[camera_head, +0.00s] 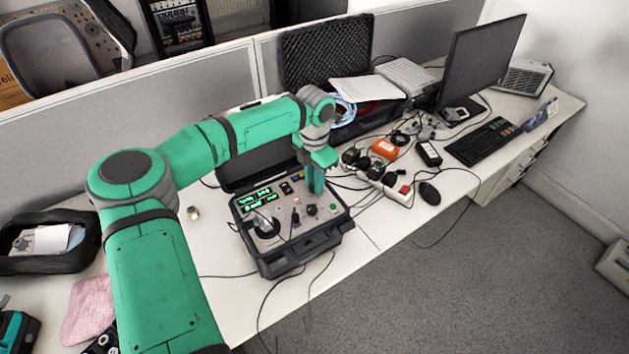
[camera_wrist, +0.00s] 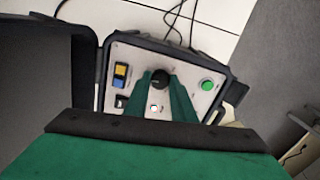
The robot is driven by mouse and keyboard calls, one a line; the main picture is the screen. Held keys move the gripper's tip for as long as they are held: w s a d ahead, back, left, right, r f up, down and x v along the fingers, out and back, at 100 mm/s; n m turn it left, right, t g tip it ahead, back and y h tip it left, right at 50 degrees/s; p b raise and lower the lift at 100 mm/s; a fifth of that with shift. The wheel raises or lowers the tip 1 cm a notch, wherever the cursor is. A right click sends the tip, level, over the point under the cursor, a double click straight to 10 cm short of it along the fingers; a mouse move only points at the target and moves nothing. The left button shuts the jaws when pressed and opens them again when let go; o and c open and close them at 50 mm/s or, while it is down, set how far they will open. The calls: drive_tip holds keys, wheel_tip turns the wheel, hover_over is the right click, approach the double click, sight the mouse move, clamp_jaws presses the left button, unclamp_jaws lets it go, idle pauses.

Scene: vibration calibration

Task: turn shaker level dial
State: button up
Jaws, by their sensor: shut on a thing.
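The shaker controller is an open black case (camera_head: 290,262) on the desk, with a light grey panel and green lit readouts (camera_head: 258,200). My gripper (camera_head: 317,190) reaches down over the right part of the panel. In the wrist view a round black dial (camera_wrist: 160,78) sits between the tips of my two green fingers (camera_wrist: 161,86). The fingers are shut on the dial, and their tips hide part of its sides. The dial's marking and exact setting are too small to read. A larger black knob (camera_head: 265,226) stands at the panel's front left.
A green button (camera_wrist: 207,85) lies right of the dial, and yellow and blue switches (camera_wrist: 121,73) lie left of it. The raised case lid (camera_head: 262,163) stands behind the panel. Cables, a power strip (camera_head: 398,190) and a mouse (camera_head: 429,192) lie to the right.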

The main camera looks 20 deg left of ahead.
drive_tip(key=n, duration=0.6)
drive_tip(key=shift+n, duration=0.3)
drive_tip(key=n, duration=1.2)
drive_tip(key=shift+n, duration=0.3)
drive_tip(key=n, duration=0.6)
drive_tip(key=shift+d, duration=0.1)
drive_tip(key=shift+n, duration=0.3)
drive_tip(key=o, duration=0.8)
